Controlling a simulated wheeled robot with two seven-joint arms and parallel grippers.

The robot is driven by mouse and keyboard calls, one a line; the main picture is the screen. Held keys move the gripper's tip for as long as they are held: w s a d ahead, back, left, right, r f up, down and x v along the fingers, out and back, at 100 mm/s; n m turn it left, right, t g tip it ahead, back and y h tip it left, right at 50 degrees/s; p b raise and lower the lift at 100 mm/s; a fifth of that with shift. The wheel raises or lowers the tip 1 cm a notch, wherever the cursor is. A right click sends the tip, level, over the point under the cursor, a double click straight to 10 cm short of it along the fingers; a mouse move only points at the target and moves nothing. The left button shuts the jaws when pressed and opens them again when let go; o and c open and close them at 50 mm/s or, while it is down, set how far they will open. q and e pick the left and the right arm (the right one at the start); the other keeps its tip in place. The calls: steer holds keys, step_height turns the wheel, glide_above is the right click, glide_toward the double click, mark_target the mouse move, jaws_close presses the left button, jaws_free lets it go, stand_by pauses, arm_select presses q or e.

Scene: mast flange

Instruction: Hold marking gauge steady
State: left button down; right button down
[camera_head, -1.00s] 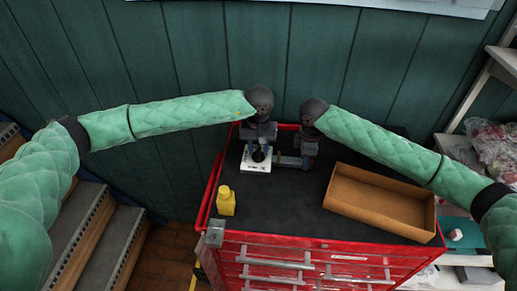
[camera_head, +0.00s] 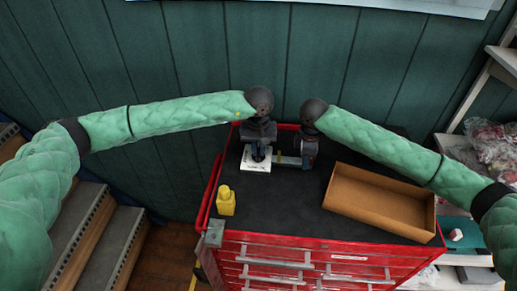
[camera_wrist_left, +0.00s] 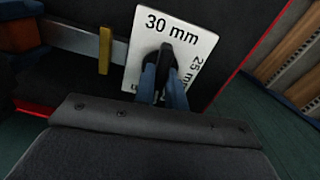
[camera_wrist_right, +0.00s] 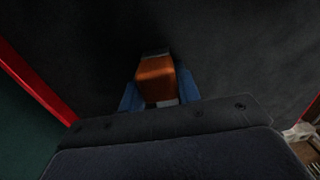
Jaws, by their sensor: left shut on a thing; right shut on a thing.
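A white plate marked "30 mm" and "25 mm" (camera_wrist_left: 195,35) lies at the back left of the cart top; it also shows in the head view (camera_head: 256,165). My left gripper (camera_wrist_left: 165,75) is shut on the plate's black knob (camera_wrist_left: 166,52) from above. The marking gauge shows a metal beam (camera_wrist_left: 70,45) with a brass piece (camera_wrist_left: 105,50), running beside the plate. Its wooden part (camera_wrist_right: 157,78) is between the blue fingers of my right gripper (camera_wrist_right: 160,88), which is shut on it. In the head view both grippers, left (camera_head: 258,152) and right (camera_head: 304,162), partly hide these things.
The red tool cart has a black top (camera_head: 282,205). A yellow bottle (camera_head: 226,200) stands at its left, and an open brown box (camera_head: 380,202) lies at its right. The middle front is clear. A green wall (camera_head: 300,60) stands close behind.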

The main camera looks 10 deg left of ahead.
mark_target(259, 149)
arm_select(q)
steer(key=n, duration=0.8)
steer(key=shift+n, duration=0.3)
steer(key=n, duration=0.4)
steer(key=shift+n, duration=1.9)
steer(key=c, duration=1.4)
jaws_free()
steer(key=shift+c, duration=0.2)
step_height(259, 149, up, 12)
